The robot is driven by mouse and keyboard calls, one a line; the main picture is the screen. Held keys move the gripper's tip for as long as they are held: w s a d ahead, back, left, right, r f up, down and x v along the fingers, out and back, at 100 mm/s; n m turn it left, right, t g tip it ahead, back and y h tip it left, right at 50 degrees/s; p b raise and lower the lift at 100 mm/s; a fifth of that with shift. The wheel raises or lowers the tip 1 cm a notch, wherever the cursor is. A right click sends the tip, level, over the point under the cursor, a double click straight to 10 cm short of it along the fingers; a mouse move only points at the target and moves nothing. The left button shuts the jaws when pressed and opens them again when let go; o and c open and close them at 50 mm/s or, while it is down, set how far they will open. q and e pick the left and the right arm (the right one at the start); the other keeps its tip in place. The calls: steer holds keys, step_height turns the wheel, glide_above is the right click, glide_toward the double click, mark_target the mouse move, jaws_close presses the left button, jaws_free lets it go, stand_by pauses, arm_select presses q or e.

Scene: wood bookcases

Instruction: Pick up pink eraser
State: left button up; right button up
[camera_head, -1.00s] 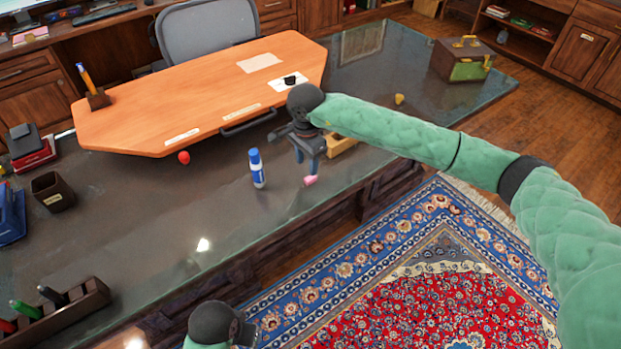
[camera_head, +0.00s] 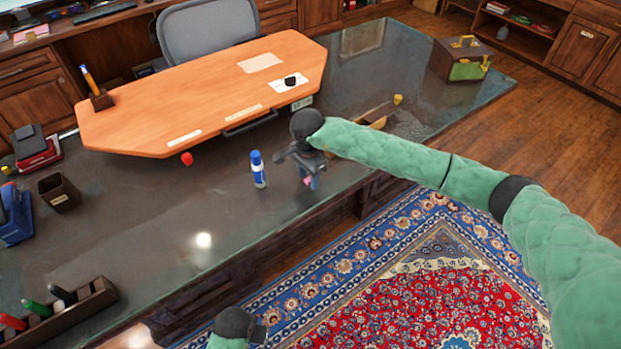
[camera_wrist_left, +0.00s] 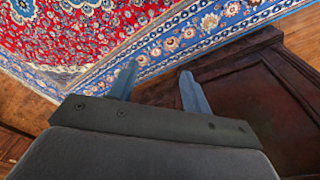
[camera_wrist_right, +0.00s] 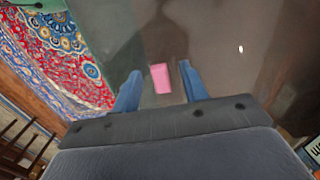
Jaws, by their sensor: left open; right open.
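The pink eraser (camera_wrist_right: 160,78) lies on the dark desk top and shows between and just beyond my right gripper's fingers in the right wrist view. In the head view only a bit of the eraser (camera_head: 308,181) shows, mostly hidden by that gripper. My right gripper (camera_head: 309,184) is open and points down over the eraser; its two blue fingers (camera_wrist_right: 160,85) stand apart on either side of it. My left gripper (camera_wrist_left: 160,82) is open and empty, beside the desk's wooden front and above the rug.
A blue and white bottle (camera_head: 258,170) stands on the desk just left of my right gripper. A red object (camera_head: 187,159) lies farther left. A wooden block (camera_head: 376,117) lies behind my right wrist. The desk's front edge is close by.

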jaws_close()
stand_by(0.4)
